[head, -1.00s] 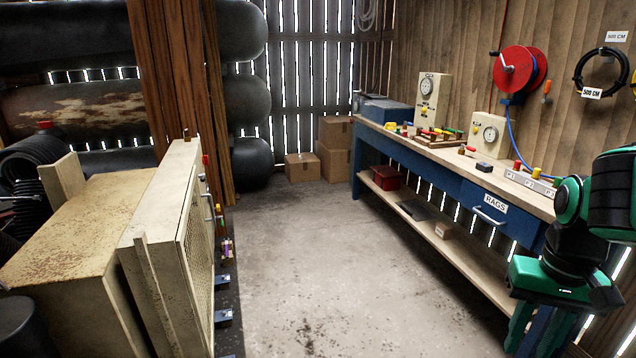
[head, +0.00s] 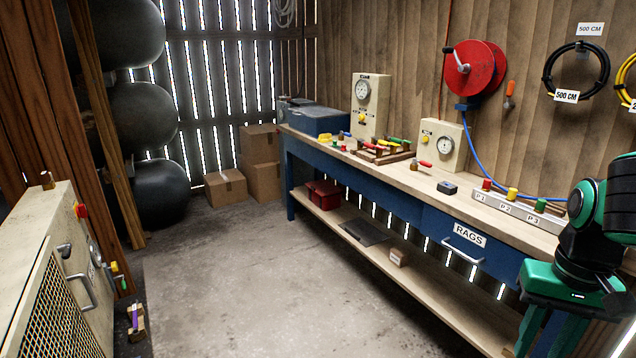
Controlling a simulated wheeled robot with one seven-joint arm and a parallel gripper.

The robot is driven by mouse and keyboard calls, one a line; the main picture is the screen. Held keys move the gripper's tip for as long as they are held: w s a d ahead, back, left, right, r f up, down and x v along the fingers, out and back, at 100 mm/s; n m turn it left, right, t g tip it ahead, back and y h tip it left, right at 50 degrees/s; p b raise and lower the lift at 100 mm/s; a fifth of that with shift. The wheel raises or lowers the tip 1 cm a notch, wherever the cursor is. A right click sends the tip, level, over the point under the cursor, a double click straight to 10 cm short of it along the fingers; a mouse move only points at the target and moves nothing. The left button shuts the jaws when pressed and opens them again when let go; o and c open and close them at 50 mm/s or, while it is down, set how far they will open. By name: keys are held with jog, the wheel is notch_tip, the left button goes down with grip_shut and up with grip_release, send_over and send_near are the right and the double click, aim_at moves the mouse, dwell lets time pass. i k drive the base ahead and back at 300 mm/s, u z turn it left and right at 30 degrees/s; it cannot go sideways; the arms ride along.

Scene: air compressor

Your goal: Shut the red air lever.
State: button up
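Several red handles are in view, and I cannot tell for sure which is the red air lever. A small red handle (head: 425,163) shows at the lower left of the cream gauge box (head: 443,146) on the workbench. Other coloured handles, some red, stand on a wooden rack (head: 385,156) by the taller gauge box (head: 369,104). A red knob (head: 81,210) is on the cream machine at the left. My gripper (head: 550,337) hangs at the lower right in front of the bench, with its green fingers apart and nothing seen between them. Its tips are near the lower edge.
The workbench (head: 480,198) runs along the right wall, with a RAGS drawer (head: 466,240) and a lower shelf. A block with buttons P1, P2, P3 (head: 515,209) is on it. Boxes (head: 226,187) stand at the back. The concrete floor (head: 270,290) between machine and bench is clear.

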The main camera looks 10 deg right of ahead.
aim_at(424, 163)
jog(key=z, duration=0.3)
jog(key=i, duration=1.3)
jog(key=z, duration=0.45)
jog(key=i, duration=0.8)
jog(key=u, duration=0.05)
